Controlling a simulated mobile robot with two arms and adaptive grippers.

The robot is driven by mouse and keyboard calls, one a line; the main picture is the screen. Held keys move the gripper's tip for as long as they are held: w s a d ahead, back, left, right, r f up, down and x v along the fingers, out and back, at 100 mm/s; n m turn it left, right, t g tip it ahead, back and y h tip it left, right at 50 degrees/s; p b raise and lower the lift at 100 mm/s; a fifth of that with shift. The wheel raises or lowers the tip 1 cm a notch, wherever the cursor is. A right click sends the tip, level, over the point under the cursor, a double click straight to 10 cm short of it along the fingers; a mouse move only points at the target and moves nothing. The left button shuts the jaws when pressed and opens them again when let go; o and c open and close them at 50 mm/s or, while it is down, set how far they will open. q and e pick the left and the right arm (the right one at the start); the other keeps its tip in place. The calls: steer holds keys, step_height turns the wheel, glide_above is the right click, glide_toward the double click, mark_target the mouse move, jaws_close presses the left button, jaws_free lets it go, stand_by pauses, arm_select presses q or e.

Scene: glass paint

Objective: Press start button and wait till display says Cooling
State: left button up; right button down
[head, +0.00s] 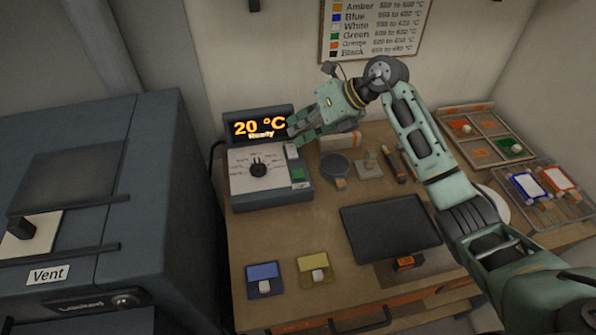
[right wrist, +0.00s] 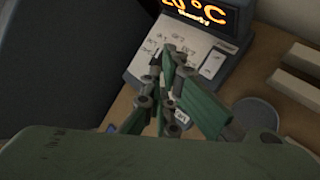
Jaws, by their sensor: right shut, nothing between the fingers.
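The control box (head: 262,188) stands at the back left of the bench. Its display (head: 262,127) reads "20 °C" with a smaller word that looks like "Ready". The sloped panel has a black dial (head: 258,169), a green button (head: 297,174) at its right edge and a pale switch (head: 291,150) above that. My right gripper (head: 292,134) is shut and empty, by the box's right side near the display's lower corner. In the right wrist view the closed fingers (right wrist: 174,52) overlap the panel (right wrist: 196,40) and hide the dial; contact cannot be told. My left gripper is not in view.
A large dark kiln (head: 150,170) labelled "Vent" and "Locked" fills the left. A black tray (head: 389,228), blue (head: 264,272) and yellow (head: 313,262) containers and small tools lie on the bench. A sorting tray (head: 481,127) and a wire rack (head: 575,208) are at right.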

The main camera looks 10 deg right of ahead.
steer(key=b, duration=0.3)
glide_above(298, 170)
step_height(298, 170, down, 5)
steer(key=f+b, duration=0.2)
steer(key=f, duration=0.1)
steer(key=shift+w+d+f, duration=0.1)
steer(key=shift+w+f, duration=0.2)
steer(key=shift+w, duration=0.1)
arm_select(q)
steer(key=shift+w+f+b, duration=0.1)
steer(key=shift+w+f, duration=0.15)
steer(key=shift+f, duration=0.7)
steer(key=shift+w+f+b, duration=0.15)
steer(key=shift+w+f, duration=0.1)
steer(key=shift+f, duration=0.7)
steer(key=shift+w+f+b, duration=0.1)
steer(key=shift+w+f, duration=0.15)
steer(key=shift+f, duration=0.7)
arm_select(e)
steer(key=shift+f, duration=0.2)
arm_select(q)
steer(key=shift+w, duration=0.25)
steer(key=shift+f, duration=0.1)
arm_select(e)
steer(key=shift+f, duration=0.15)
arm_select(q)
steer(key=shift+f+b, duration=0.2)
steer(key=shift+b, duration=0.15)
arm_select(e)
steer(key=shift+f, duration=0.3)
